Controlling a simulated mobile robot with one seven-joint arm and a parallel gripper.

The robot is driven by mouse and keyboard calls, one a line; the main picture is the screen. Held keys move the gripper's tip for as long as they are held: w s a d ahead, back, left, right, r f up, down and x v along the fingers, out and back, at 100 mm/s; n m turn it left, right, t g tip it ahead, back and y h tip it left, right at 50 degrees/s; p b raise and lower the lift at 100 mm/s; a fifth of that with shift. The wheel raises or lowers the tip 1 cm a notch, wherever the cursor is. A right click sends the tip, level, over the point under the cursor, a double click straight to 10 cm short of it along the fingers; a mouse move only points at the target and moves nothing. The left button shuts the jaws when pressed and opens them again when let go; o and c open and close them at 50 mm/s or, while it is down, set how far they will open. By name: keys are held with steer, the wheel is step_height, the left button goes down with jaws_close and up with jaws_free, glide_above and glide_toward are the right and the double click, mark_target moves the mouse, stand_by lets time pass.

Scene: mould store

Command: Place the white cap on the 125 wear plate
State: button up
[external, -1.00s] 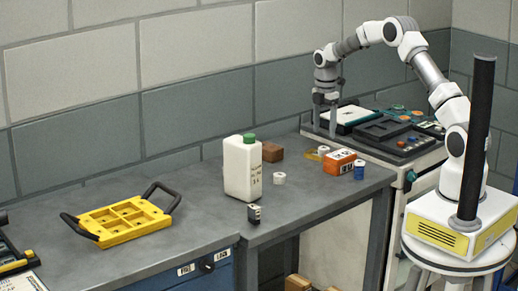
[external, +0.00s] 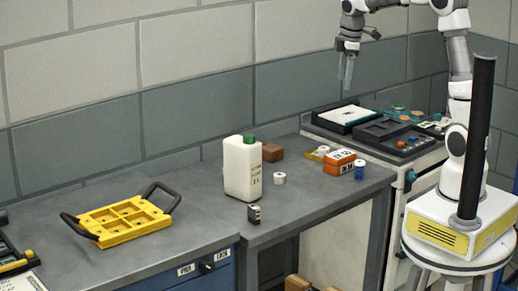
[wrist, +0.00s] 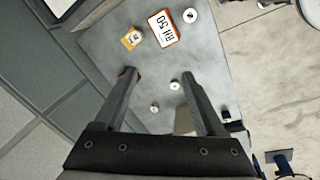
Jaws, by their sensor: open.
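A short white cylinder with a dark centre, which looks like the white cap (external: 279,178), stands on the grey bench right of the white bottle. In the wrist view a like white round piece (wrist: 174,85) shows between my fingers. No 125 mark is readable, so I cannot tell which piece is the 125 wear plate.
A white bottle with a green lid (external: 242,168) stands mid-bench. The orange block (external: 340,162), a blue cylinder (external: 359,171), a brown block (external: 272,152) and a small black block (external: 254,214) are around. A yellow tray (external: 123,222) lies left; dark trays (external: 383,132) sit right.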

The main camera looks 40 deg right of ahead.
steer(key=s+a+m+t, duration=0.1)
steer(key=s+m, duration=0.4)
steer(key=s, duration=0.7)
steer(key=s+a+r+m+t, duration=0.1)
steer(key=s+m, duration=0.5)
steer(key=s, duration=0.6)
steer(key=shift+s+a+t+y, duration=0.3)
steer(key=shift+a+t, duration=0.4)
steer(key=shift+a, duration=0.35)
steer(key=shift+w, duration=0.1)
steer(key=c, duration=0.3)
steer(key=shift+c, duration=0.2)
